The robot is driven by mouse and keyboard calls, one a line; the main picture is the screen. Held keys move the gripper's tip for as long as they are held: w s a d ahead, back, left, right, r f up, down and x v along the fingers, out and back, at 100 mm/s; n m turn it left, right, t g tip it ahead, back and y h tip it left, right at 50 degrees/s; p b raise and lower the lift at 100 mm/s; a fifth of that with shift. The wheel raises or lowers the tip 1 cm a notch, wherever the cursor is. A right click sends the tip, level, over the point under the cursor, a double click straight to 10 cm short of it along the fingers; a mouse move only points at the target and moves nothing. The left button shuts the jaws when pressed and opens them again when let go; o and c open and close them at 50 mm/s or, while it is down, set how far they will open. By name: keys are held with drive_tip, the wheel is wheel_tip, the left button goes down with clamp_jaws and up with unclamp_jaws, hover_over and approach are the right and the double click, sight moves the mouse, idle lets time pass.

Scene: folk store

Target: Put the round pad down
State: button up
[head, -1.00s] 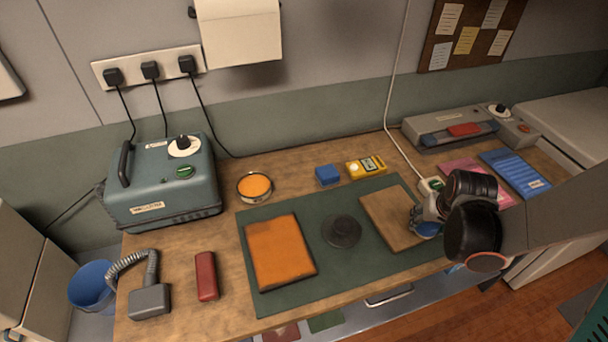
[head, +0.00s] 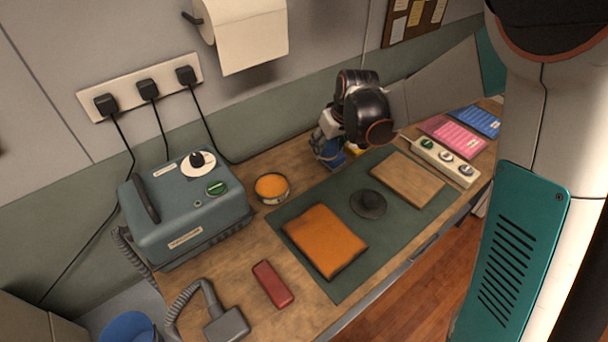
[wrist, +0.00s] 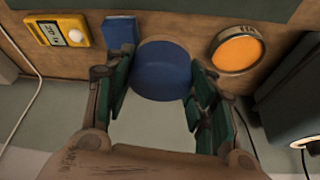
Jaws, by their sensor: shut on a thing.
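My gripper (wrist: 162,88) is shut on a blue round pad (wrist: 163,70), which sits between its two green-lined fingers in the wrist view. The pad is over the strip of wooden bench between the green mat and the wall. A small blue block (wrist: 121,32) is just beside it on the left, and an orange-topped round tin (wrist: 236,50) is to its right. In the head view my gripper (head: 331,158) is behind the mat's back edge, low near the bench. I cannot tell whether the pad touches the bench.
The green mat (head: 340,278) carries an orange pad (head: 325,240), a dark disc (head: 369,204) and a brown board (head: 408,178). A yellow meter (wrist: 58,30) lies left of the blue block. A teal machine (head: 190,215) stands left. A power strip (head: 445,160) lies right.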

wheel_tip(320, 180, up, 6)
drive_tip(key=f+n, duration=0.1)
drive_tip(key=n, duration=0.1)
hover_over(305, 175)
drive_tip(key=s+d, duration=0.1)
drive_tip(key=y, duration=0.1)
wheel_tip(305, 175, down, 19)
drive_tip(key=b, duration=0.6)
drive_tip(key=shift+a, duration=0.1)
drive_tip(key=shift+f, duration=0.2)
drive_tip(key=o, duration=1)
drive_tip(key=shift+r, duration=0.1)
drive_tip(key=shift+r, duration=0.1)
